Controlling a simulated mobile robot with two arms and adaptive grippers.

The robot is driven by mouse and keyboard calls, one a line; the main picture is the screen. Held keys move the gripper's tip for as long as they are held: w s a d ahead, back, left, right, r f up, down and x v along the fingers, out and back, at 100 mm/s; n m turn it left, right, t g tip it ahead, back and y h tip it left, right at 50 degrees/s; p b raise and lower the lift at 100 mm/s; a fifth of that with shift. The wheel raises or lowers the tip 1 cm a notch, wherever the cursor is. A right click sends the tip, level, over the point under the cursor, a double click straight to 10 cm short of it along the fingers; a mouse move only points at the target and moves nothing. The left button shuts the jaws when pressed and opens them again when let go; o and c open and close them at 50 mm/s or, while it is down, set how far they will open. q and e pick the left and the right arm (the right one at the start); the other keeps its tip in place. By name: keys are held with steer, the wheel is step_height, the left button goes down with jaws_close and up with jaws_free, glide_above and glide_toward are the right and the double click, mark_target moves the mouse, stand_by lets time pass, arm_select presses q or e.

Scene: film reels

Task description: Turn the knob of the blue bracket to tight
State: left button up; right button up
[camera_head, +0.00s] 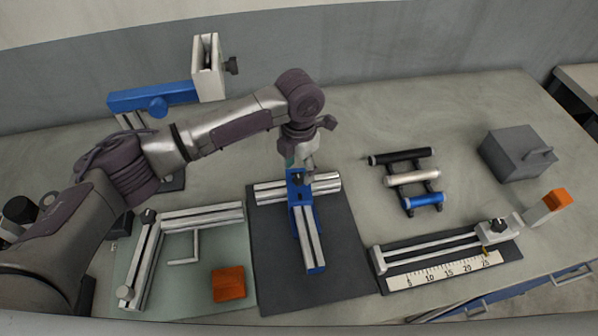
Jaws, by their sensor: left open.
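The blue bracket (297,187) sits on a joint of silver slotted profiles, a crossbar (325,183) and a long bar (307,238), on a dark mat (345,265) in the middle of the table. A small dark knob seems to sit on top of the bracket, mostly hidden by the gripper, and its setting cannot be read. My left gripper (304,163) points down right above the bracket, open; whether it touches the knob I cannot tell. My right gripper is not in view.
A blue-armed stand (155,97) rises at the back left. A green mat (178,268) with profiles and an orange block (228,284) lies left. Rods (411,178), a grey box (517,153) and a ruler fixture (445,271) are right.

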mark_target(299, 178)
arm_select(q)
step_height(299, 178, up, 9)
stand_by(0.3)
stand_by(0.5)
